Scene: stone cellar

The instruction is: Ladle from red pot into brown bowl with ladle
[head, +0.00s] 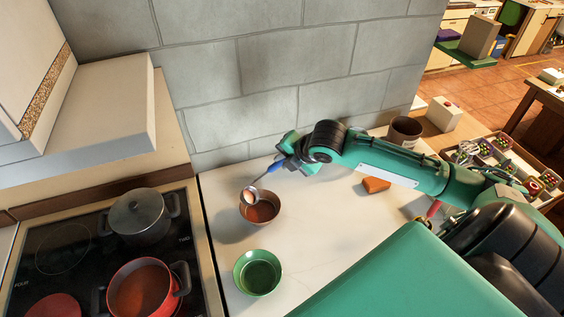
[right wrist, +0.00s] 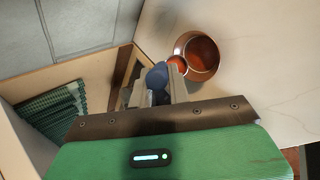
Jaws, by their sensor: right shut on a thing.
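My right gripper (head: 286,156) is shut on the blue handle of the ladle (head: 270,168). The ladle's scoop hangs over the left part of the brown bowl (head: 261,226), with reddish-orange contents in the scoop. The brown bowl stands on the pale counter and holds reddish-brown contents. In the right wrist view the jaws (right wrist: 155,88) grip the blue ladle handle (right wrist: 158,75), and the brown bowl (right wrist: 203,76) lies just beyond; the scoop is partly hidden. The red pot (head: 173,299) sits on the hob at the lower left, uncovered, with reddish-brown contents. My left gripper is not in view.
A green bowl (head: 258,273) stands in front of the brown bowl. A lidded grey pot (head: 138,215) is on the hob (head: 62,255). An orange block (head: 376,185) and dark brown pot (head: 405,130) are near my right arm. A stone wall (head: 270,65) closes the back.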

